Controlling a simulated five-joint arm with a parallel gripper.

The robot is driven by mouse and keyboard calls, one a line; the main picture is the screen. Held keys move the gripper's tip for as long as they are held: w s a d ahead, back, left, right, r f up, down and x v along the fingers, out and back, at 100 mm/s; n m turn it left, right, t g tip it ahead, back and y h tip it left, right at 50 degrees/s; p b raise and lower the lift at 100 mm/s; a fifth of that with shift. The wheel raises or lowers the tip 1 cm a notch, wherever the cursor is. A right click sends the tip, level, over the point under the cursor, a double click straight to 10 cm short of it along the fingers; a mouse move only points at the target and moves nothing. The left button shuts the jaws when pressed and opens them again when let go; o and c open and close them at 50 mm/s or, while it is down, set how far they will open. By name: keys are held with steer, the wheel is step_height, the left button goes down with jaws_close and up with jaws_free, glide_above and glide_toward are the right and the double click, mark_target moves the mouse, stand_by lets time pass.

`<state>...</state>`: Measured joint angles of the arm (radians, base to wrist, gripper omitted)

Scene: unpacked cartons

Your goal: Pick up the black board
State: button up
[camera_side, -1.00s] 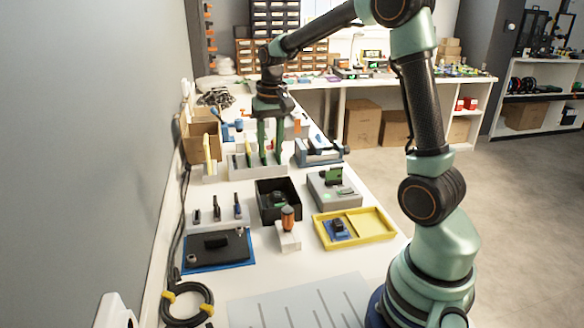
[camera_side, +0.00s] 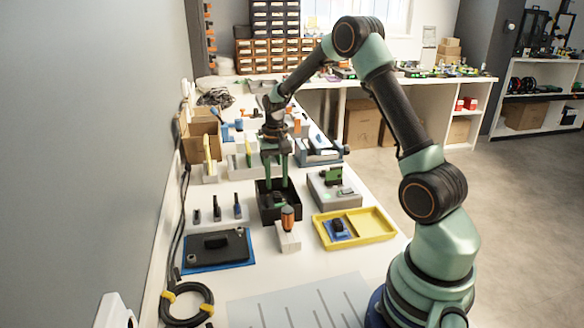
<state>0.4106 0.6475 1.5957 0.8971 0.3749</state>
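My gripper (camera_side: 277,186) points down over the open black box (camera_side: 265,216), its two green fingers apart. The fingertips are at or just inside the box's far part; I cannot tell how deep. Small dark pieces with some green (camera_side: 278,202) lie in the box, partly hidden by the fingers and walls. I cannot tell whether one of them is a black board. A flat black plate (camera_side: 228,253) with a raised black block on it lies on a blue mat (camera_side: 218,265) at the left, clear of my gripper.
A white block with an orange-topped tool (camera_side: 288,238) stands just in front of the box. A grey case with a green part (camera_side: 333,190) and a yellow tray (camera_side: 371,226) are to the right. A white slotted rack (camera_side: 240,164) stands behind. Black tools stand at left (camera_side: 217,214).

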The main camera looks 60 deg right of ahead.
mark_target(277, 195)
step_height(277, 195, down, 5)
steer(key=shift+r, duration=0.2)
jaws_close()
steer(key=shift+r, duration=0.1)
step_height(277, 195, up, 20)
stand_by(0.6)
steer(key=shift+s, duration=0.1)
